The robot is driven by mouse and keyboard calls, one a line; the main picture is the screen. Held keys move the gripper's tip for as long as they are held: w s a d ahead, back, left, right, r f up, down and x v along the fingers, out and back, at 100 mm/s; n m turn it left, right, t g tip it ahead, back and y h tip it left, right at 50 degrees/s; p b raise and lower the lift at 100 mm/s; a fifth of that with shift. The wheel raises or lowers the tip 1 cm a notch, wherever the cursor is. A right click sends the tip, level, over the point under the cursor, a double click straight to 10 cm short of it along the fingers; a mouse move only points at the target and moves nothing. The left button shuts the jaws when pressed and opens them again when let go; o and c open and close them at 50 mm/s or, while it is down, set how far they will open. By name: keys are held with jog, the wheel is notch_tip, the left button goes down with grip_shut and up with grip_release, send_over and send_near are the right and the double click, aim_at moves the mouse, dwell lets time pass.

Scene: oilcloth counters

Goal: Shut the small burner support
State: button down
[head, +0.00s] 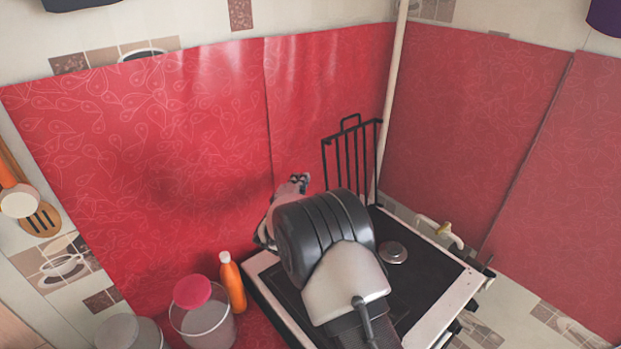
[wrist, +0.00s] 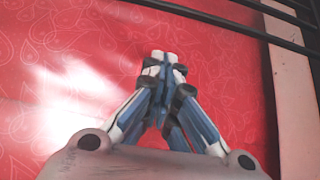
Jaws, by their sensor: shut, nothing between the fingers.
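The small burner support (head: 351,165) is a black barred grate with a loop handle on its top edge. It stands raised, upright, at the back of the stove (head: 440,326) in the head view. In the wrist view its dark bars (wrist: 240,24) cross the top right corner. My gripper (head: 300,179) is to the left of the support in the head view, in front of the red oilcloth, apart from the bars. In the wrist view my gripper (wrist: 164,58) has its fingertips together, with nothing held. My arm hides much of the stove top.
A round burner (head: 393,252) shows on the dark stove top. An orange bottle (head: 232,283) and a clear container with a pink lid (head: 201,308) stand left of the stove. A pale pipe (head: 393,90) rises behind the support. Red oilcloth (head: 150,150) covers the walls.

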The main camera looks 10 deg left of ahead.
jog(key=w+d+b, duration=0.2)
jog(key=w+d, duration=0.1)
jog(key=w, duration=0.2)
jog(key=shift+d, duration=0.4)
dwell(0.3)
jog(key=shift+f, duration=0.15)
